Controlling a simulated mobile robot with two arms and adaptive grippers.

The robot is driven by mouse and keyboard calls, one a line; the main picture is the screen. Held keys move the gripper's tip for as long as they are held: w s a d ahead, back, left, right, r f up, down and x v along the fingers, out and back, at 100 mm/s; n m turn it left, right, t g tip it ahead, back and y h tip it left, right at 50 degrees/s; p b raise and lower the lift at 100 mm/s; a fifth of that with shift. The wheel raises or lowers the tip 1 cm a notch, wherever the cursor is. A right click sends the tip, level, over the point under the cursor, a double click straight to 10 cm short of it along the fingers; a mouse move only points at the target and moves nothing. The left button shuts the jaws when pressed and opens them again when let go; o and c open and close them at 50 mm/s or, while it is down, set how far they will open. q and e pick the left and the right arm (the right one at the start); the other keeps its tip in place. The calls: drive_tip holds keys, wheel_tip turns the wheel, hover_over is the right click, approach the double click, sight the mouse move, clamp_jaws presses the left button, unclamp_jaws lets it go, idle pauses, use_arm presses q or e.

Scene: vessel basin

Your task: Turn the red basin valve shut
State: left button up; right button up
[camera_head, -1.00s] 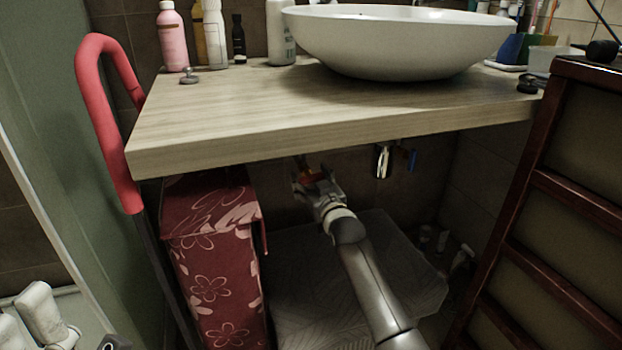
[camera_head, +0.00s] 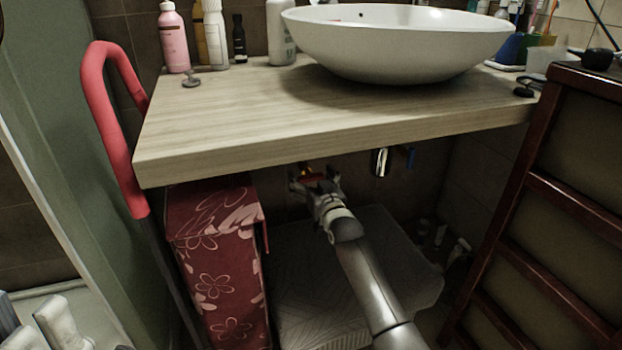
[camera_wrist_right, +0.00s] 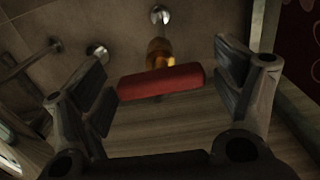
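The red valve (camera_head: 308,174) is under the wooden counter, near the back wall. In the right wrist view its red handle (camera_wrist_right: 161,82) lies nearly level on a brass stem (camera_wrist_right: 159,52). My right gripper (camera_head: 314,180) reaches under the counter to the valve. In the wrist view the right gripper (camera_wrist_right: 168,90) has its fingers spread, one on each side of the handle, with gaps between pads and handle. Part of my left gripper (camera_head: 55,325) shows at the lower left corner; its fingertips are not clear.
The counter (camera_head: 300,120) carries a white basin (camera_head: 400,45) and bottles. A red flowered box (camera_head: 215,265) stands left of my right arm. A dark wooden cabinet (camera_head: 550,190) is at the right.

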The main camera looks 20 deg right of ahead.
drive_tip(key=s, duration=1.2)
drive_tip(key=shift+d, duration=0.2)
idle(0.4)
